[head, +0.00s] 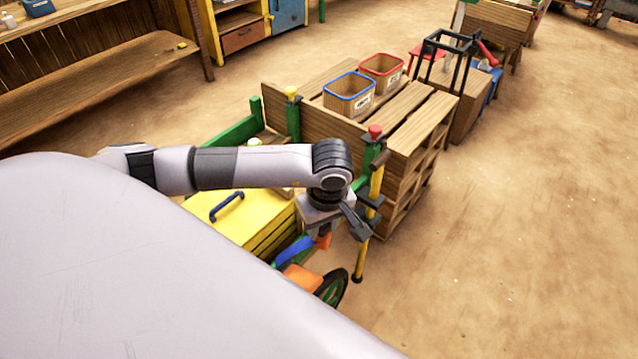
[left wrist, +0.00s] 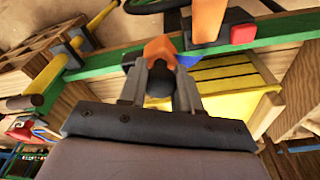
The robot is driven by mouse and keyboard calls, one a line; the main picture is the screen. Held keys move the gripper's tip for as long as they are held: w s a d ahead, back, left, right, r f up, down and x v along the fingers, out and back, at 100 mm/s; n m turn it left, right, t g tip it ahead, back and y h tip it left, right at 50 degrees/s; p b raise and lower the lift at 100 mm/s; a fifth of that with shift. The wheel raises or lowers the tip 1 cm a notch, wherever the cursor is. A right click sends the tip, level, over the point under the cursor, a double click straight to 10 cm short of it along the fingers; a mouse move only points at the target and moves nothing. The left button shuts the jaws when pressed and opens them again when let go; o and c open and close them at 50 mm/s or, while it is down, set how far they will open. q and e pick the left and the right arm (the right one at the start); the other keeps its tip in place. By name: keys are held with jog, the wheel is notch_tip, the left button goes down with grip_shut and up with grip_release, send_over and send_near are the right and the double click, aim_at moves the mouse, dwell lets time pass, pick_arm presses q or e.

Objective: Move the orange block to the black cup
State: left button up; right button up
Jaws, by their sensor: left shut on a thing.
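My left gripper (head: 328,231) is shut on the orange block (head: 324,241), beside the yellow box and above a green-framed cart. In the left wrist view, the orange block (left wrist: 160,47) shows between the fingertips of my left gripper (left wrist: 161,66). A dark rounded shape sits between the fingers there; I cannot tell whether it is part of the gripper. I cannot make out a black cup in either view. My right gripper is not in view.
A yellow box (head: 238,217) with a blue handle stands left of the gripper. A yellow pole (head: 366,240) with black clamps is close on the right. A wooden crate stand (head: 414,139) carries a blue-rimmed bin (head: 350,96) and a red-rimmed bin (head: 382,73). Open floor lies right.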

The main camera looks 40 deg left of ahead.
pick_arm(q)
jog(key=n, duration=0.1)
jog(key=w+n, duration=0.1)
jog(key=n, duration=0.1)
jog(key=shift+a, duration=0.35)
jog(key=w+a+r+n+g+h+b, duration=0.1)
jog(key=w+a+n+b, duration=0.15)
jog(key=n, duration=1.15)
jog(key=w+a+r+n+g+h+b, duration=0.1)
jog(key=w+a+r+n+h+b, duration=0.15)
jog(key=n, duration=1.25)
jog(key=shift+y, duration=0.45)
jog(key=shift+w+d+f+b, duration=0.1)
jog(key=shift+w+f+b, duration=0.1)
jog(key=shift+f+b, duration=1.7)
jog(key=shift+w+f+b, duration=0.2)
jog(key=shift+f+b, duration=0.65)
jog(key=shift+f, duration=2)
